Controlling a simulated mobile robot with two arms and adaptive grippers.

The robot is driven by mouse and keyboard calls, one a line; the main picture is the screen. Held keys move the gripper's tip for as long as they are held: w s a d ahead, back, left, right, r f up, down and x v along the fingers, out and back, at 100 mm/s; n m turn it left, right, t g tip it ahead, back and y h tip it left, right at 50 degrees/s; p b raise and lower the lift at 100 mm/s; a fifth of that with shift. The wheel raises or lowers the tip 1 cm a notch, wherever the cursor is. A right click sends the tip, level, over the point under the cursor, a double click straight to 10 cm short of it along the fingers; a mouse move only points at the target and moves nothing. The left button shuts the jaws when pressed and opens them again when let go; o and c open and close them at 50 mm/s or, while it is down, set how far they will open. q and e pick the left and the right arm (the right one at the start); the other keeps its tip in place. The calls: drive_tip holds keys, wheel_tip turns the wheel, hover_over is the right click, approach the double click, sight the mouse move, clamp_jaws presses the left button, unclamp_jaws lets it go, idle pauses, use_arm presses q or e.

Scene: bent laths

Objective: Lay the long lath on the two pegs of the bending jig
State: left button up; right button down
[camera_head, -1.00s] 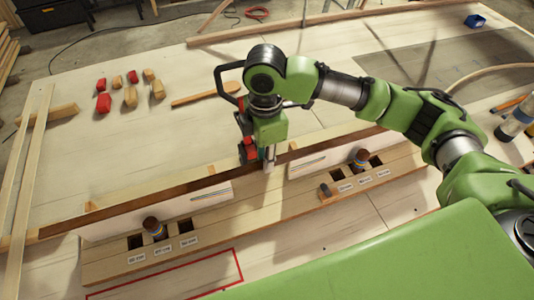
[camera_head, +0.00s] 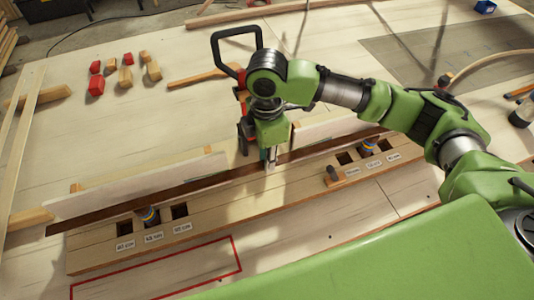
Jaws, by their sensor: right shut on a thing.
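The long dark brown lath (camera_head: 190,188) runs across the middle of the head view, from lower left to upper right. My right gripper (camera_head: 269,162) is shut on it near its middle and points down. The bending jig is a pale wooden beam (camera_head: 240,208) with square labelled holes. A striped left peg (camera_head: 150,217) and a striped right peg (camera_head: 367,148) stand in holes of it. The lath passes close to both pegs in the picture and covers part of the left one; I cannot tell whether it touches them. My left gripper is not in view.
Pale upright boards (camera_head: 140,187) stand behind the lath. Red and wooden blocks (camera_head: 125,78) lie at the back left, near a wooden stick (camera_head: 200,77). Pale strips (camera_head: 22,145) lie at the left edge. A red outline (camera_head: 238,262) marks the front surface.

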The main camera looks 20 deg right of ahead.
drive_tip(key=shift+f, duration=0.7)
idle(0.6)
drive_tip(key=c, duration=1.6)
unclamp_jaws()
drive_tip(key=shift+r+p, duration=3.05)
drive_tip(key=shift+p, duration=0.5)
wheel_tip(320, 180, up, 2)
drive_tip(key=shift+r+p, duration=0.25)
drive_tip(key=shift+p, duration=0.2)
drive_tip(key=shift+r, duration=2.2)
